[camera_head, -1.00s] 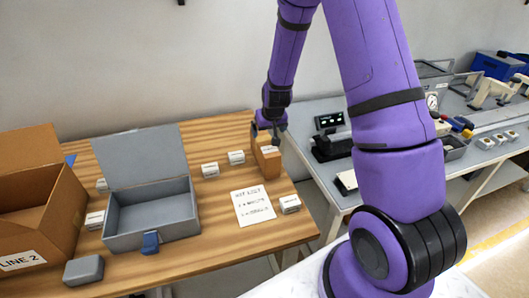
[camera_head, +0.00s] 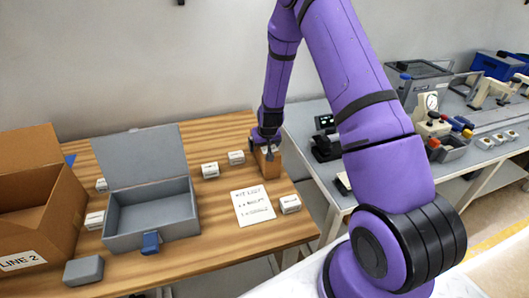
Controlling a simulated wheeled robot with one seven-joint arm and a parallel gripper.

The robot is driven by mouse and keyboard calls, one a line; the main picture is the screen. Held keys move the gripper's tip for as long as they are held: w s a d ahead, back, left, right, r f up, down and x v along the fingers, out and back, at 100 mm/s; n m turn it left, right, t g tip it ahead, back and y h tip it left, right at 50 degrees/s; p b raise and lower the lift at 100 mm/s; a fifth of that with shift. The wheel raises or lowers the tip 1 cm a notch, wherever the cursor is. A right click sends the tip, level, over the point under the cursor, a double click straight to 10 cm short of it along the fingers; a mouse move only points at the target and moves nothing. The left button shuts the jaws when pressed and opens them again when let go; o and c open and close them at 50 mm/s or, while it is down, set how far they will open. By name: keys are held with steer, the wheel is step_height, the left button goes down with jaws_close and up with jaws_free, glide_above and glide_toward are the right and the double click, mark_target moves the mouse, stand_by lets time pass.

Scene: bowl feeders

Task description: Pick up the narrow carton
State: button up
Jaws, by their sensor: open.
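A narrow brown carton (camera_head: 267,166) stands upright near the right back edge of the wooden table. My gripper (camera_head: 265,147) is open at the carton's top, pointing down. The fingers overlap the carton's upper part in this view. I cannot tell whether they touch it or straddle it. The carton's top is partly hidden by the gripper.
Several small white labelled boxes (camera_head: 210,170) lie on the table (camera_head: 200,256). A paper kit list (camera_head: 253,206) lies in front of the carton. An open grey case (camera_head: 150,216) and a large cardboard box (camera_head: 58,215) stand left. A grey bench with equipment is right.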

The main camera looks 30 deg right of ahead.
steer(key=shift+f, duration=0.1)
steer(key=shift+w, duration=0.1)
steer(key=c, duration=1.3)
